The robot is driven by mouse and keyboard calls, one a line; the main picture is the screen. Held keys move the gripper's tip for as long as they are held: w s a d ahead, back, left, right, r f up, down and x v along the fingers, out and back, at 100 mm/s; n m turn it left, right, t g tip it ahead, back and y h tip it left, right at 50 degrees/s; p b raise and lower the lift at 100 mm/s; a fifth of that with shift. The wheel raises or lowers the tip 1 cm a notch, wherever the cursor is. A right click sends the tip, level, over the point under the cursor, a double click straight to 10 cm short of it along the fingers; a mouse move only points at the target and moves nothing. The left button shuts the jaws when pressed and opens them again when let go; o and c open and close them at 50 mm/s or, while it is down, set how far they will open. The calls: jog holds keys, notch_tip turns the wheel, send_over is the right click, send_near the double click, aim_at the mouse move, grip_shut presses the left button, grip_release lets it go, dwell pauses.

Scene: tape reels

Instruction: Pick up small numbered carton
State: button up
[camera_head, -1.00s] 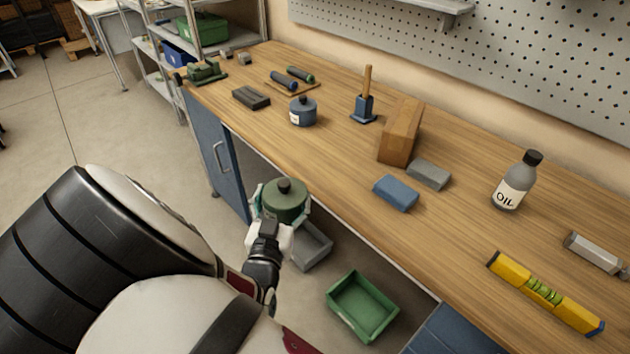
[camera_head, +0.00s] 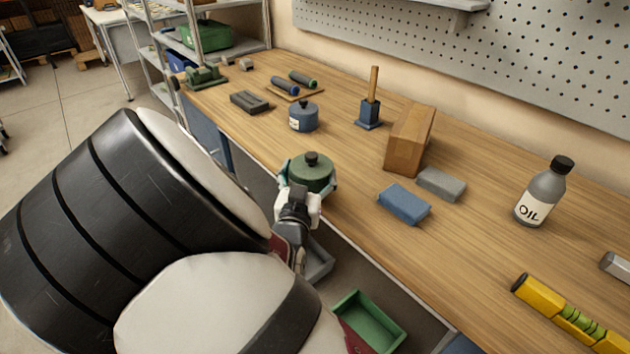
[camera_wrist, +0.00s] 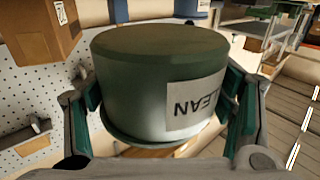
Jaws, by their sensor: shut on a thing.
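My gripper (camera_head: 306,188) is shut on a green round tin (camera_head: 311,170) with a black knob, at the bench's front edge. In the wrist view the tin (camera_wrist: 160,75) fills the middle between my fingers (camera_wrist: 165,100), and its white label shows "LEAN" upside down. A brown cardboard carton (camera_head: 404,152) stands on the wooden bench to the right of and beyond my gripper, apart from it. The carton also shows at the upper left of the wrist view (camera_wrist: 42,38) with a small white label (camera_wrist: 61,13). I cannot read a number on it.
A blue block (camera_head: 404,204) and a grey block (camera_head: 441,184) lie before the carton. A blue tin (camera_head: 303,117), a wooden-handled tool (camera_head: 370,112) and an oil bottle (camera_head: 540,195) stand nearby. A green bin (camera_head: 368,322) sits below the bench. The pegboard (camera_head: 500,60) rises behind.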

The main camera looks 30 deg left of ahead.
jog(key=shift+w+f+b, duration=0.1)
jog(key=shift+w+b, duration=0.35)
jog(key=shift+w, duration=0.5)
jog(key=shift+w+f+b, duration=0.25)
jog(key=shift+b, duration=0.05)
jog(key=shift+s+f+b, duration=0.1)
jog(key=shift+f+b, duration=0.65)
jog(key=shift+f, duration=0.5)
jog(key=shift+f, duration=0.15)
jog(key=o, duration=1.8)
jog(key=shift+f, duration=0.1)
jog(key=shift+p+v, duration=3.1)
jog(key=shift+v, duration=3.85)
jog(key=shift+a, duration=0.1)
